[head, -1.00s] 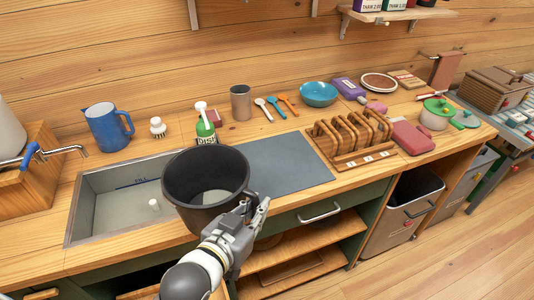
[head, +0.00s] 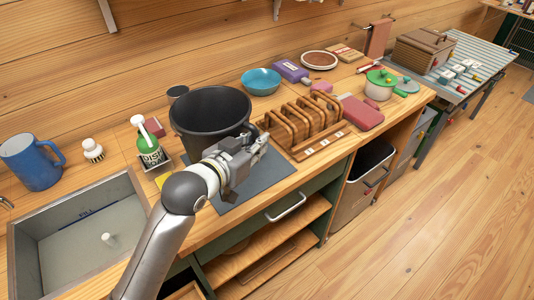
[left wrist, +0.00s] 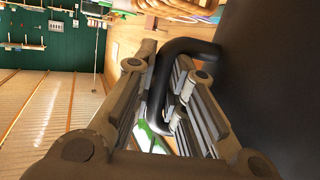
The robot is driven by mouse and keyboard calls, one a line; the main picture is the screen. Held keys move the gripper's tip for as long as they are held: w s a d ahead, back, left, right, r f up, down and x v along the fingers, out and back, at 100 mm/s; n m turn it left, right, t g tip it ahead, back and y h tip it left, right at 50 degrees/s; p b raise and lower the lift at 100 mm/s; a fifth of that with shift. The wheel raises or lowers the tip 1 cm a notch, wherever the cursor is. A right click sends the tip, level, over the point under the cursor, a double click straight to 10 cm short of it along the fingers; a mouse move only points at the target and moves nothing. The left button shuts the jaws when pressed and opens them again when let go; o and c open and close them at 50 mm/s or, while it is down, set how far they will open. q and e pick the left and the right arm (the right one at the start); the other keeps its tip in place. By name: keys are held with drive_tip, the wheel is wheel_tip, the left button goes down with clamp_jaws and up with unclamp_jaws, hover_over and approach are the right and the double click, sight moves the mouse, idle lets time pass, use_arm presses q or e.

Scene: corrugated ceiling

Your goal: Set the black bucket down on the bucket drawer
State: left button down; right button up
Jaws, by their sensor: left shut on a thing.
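The black bucket (head: 192,139) is upright in the head view, in front of or over the grey mat (head: 270,174) on the counter. I cannot tell whether its base touches the mat. My left gripper (head: 250,152) is shut on the bucket's side handle; in the left wrist view the fingers (left wrist: 170,95) close around the black handle loop (left wrist: 160,75), with the bucket wall (left wrist: 275,75) at right. A green-fronted drawer with a metal handle (head: 286,208) is under the counter; I cannot tell whether it is the bucket drawer. My right gripper is not in view.
A wooden rack (head: 305,125) stands right of the bucket. A grey bin (head: 362,180) is under the counter. Wooden floor at right is clear.

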use_arm(q)
drive_tip(key=w+d+f, duration=0.1)
drive_tip(key=f, duration=0.2)
drive_tip(key=w+d+f+p, duration=0.1)
drive_tip(key=w+f, duration=0.1)
drive_tip(key=f, duration=0.1)
drive_tip(key=w+d+f+p, duration=0.1)
drive_tip(key=w+f, duration=0.1)
drive_tip(key=f, duration=0.1)
drive_tip(key=shift+w+d+f, duration=0.25)
drive_tip(key=shift+d+f, duration=0.05)
drive_tip(key=shift+f, duration=0.15)
drive_tip(key=c, duration=1.8)
unclamp_jaws()
drive_tip(key=shift+f, duration=0.1)
drive_tip(key=shift+c, duration=0.2)
drive_tip(key=o, duration=0.4)
drive_tip(key=shift+c, duration=0.2)
